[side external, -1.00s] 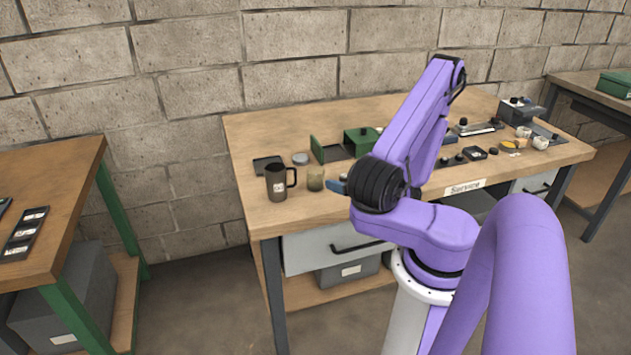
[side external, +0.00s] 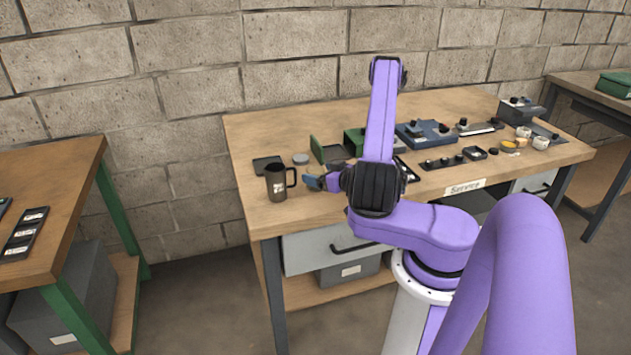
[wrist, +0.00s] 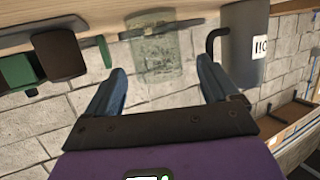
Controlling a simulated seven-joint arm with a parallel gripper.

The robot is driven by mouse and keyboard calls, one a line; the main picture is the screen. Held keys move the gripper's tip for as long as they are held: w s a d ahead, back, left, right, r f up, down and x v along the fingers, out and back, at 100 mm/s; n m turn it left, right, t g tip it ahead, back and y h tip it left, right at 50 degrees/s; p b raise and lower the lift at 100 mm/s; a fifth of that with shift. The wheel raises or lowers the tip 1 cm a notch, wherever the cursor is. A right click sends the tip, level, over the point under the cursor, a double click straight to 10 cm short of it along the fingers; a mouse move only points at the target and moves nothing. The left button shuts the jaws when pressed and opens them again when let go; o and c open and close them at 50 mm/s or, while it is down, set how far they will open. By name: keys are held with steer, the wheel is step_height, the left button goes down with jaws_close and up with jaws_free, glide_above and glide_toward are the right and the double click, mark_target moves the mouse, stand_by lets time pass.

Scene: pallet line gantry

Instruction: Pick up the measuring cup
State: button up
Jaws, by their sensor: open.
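The measuring cup (wrist: 160,52) is a see-through, greenish-clear vessel with markings. In the wrist view, which shows the scene upside down, it is against the wooden bench top, between the tips of my gripper's fingers. My gripper (wrist: 162,72) is open, with one blue finger on each side of the cup and a visible gap on both sides.
A dark mug (side external: 276,184) with a white label stands close beside my gripper; it also shows in the wrist view (wrist: 246,45).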

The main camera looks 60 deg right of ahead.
steer(key=shift+w+d+f, duration=0.2)
steer(key=shift+w+d, duration=0.1)
steer(key=shift+w, duration=0.25)
steer(key=c, duration=1.1)
steer(key=shift+c, duration=0.2)
